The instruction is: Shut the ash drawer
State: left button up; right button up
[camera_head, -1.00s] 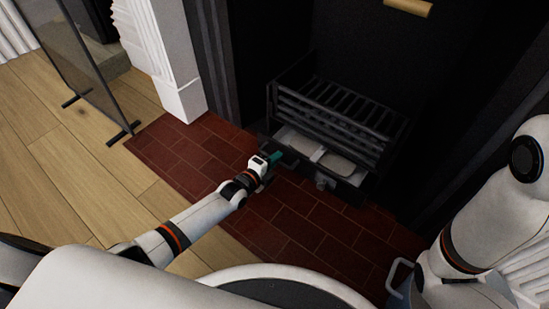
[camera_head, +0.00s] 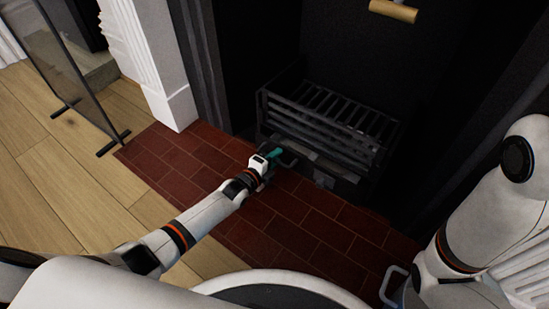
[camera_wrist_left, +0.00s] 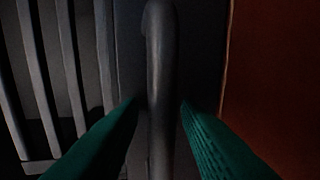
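The ash drawer (camera_head: 322,176) is a dark, low drawer under the black fire grate, still out by a small amount, with a thin strip of its pale inside showing. Its dark bar handle (camera_wrist_left: 162,60) runs upright through the middle of the left wrist view. My left gripper (camera_head: 276,155) is at the left part of the drawer front. In the wrist view its teal fingers (camera_wrist_left: 160,102) stand on either side of the handle, with narrow gaps showing, so it looks open around the bar.
The black grate (camera_head: 325,115) stands above the drawer in the dark fireplace. Red brick hearth (camera_head: 290,235) lies clear in front. A glass screen (camera_head: 70,75) stands at the left.

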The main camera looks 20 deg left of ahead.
pick_arm(q)
jog(key=p+v, duration=0.7)
jog(key=v, duration=0.4)
jog(key=shift+r, duration=0.15)
jog(key=shift+s+a+p, duration=0.15)
jog(key=shift+s+p, duration=0.2)
jog(key=shift+s, duration=0.1)
